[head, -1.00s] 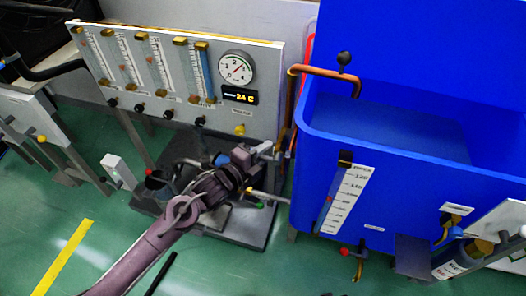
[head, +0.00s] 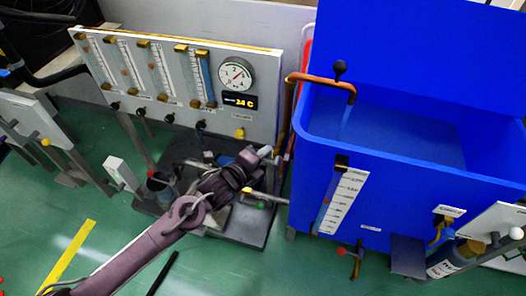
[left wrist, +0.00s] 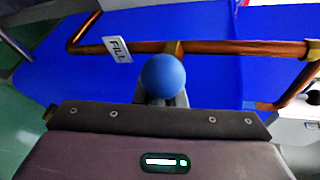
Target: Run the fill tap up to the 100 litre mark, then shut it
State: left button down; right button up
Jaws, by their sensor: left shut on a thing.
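The copper fill pipe (head: 322,79) bends over the left rim of the blue tank (head: 375,165). My left gripper (head: 265,152) is low beside the tank's left wall. In the left wrist view, the gripper (left wrist: 163,100) is shut on the fill tap handle, just below its blue ball knob (left wrist: 163,76), by the FILL label (left wrist: 117,49). My right gripper is not in view.
A panel with several flow tubes (head: 150,75), a round dial (head: 236,74) and a 24 C display (head: 239,101) stands behind my left arm. A red-handled drain tap (head: 342,252) hangs under the tank.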

pick_arm(q)
jog(key=shift+w+a, duration=0.1)
jog(key=shift+a, duration=0.05)
jog(key=c, duration=1.5)
grip_release()
jog(key=v, duration=0.8)
jog(key=shift+f, duration=0.1)
